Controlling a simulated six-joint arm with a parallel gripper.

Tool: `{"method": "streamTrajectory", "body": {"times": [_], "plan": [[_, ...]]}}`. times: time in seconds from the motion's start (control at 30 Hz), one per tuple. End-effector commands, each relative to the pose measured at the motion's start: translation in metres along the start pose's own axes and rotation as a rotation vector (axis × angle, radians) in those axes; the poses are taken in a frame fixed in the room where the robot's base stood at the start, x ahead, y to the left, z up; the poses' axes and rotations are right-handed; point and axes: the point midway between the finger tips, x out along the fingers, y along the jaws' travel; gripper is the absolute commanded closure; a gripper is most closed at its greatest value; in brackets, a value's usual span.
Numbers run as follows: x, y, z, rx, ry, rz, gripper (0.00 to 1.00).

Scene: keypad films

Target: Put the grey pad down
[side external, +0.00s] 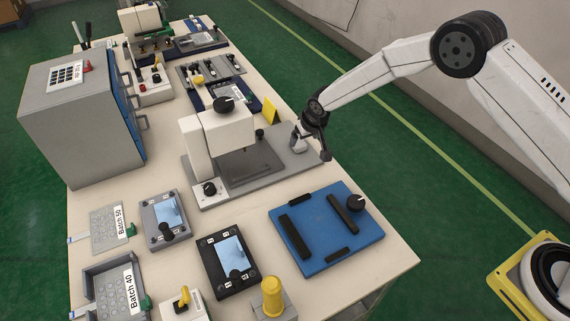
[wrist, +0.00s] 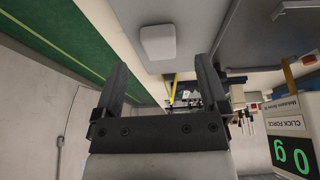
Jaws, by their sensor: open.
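A small light grey pad (wrist: 158,42) with rounded corners shows in the wrist view, just beyond and between my fingertips. My gripper (wrist: 163,68) is open, with a clear gap on both sides and nothing between its fingers. In the side external view my gripper (side external: 311,145) is low at the right end of the press's grey base plate (side external: 290,160). A pale grey piece (side external: 298,144) beside it there may be the same pad. I cannot tell exactly what the pad rests on.
The white press (side external: 216,140) stands left of my gripper. A blue board (side external: 325,240) with black bars and a knob lies in front. A yellow upright piece (side external: 271,110) stands behind. Two screened devices (side external: 165,218) (side external: 228,264) and a grey cabinet (side external: 80,120) are further left.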

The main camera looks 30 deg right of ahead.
Motion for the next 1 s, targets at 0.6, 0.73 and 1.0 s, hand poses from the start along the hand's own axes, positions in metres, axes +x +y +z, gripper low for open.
{"method": "streamTrajectory", "body": {"times": [0.6,0.73,1.0], "plan": [[-0.03,-0.001,0.0,0.0,0.0,0.0,0.07],[-0.03,-0.001,0.0,0.0,0.0,0.0,0.07],[-0.03,0.0,0.0,0.0,0.0,0.0,0.07]]}}
